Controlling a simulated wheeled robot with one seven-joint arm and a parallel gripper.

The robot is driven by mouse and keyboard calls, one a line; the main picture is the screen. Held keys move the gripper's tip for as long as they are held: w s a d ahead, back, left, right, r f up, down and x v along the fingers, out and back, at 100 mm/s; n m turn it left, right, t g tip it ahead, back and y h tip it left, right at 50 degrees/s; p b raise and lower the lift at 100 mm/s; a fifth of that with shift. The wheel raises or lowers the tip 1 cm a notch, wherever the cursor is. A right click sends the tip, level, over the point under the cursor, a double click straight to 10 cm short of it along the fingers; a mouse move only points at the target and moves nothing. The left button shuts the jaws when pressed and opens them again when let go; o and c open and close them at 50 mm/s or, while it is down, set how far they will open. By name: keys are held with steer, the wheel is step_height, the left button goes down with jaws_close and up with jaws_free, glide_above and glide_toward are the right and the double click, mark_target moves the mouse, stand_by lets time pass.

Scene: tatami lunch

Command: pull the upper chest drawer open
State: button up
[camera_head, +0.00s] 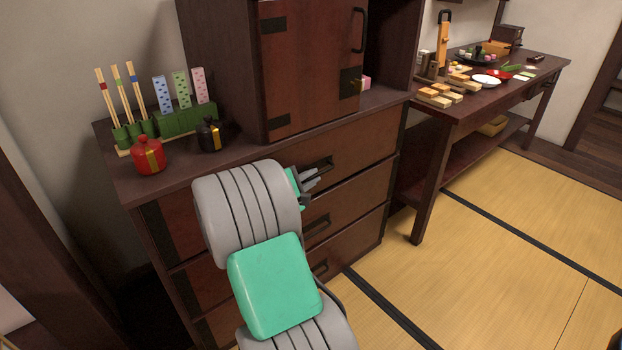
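The dark wooden chest stands left of centre, with several reddish-brown drawers stacked in its front. The upper drawer (362,144) looks flush with the chest front. Its dark recessed handle (323,163) is near the middle of its face. My gripper (316,177) is at this handle, just below and left of it, with its grey fingers pointing toward it. My arm covers the left part of the drawer front and part of the gripper. I cannot tell whether the fingers touch the handle or how far apart they are.
A cabinet (310,65) with a closed door stands on the chest. A red jar (148,156), a black jar (210,135) and a green holder (187,120) stand on the chest top. A food-laden table (436,156) stands right. Open tatami (480,260) lies in front.

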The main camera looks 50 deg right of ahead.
jaws_close()
steer(key=shift+f, duration=0.2)
stand_by(0.9)
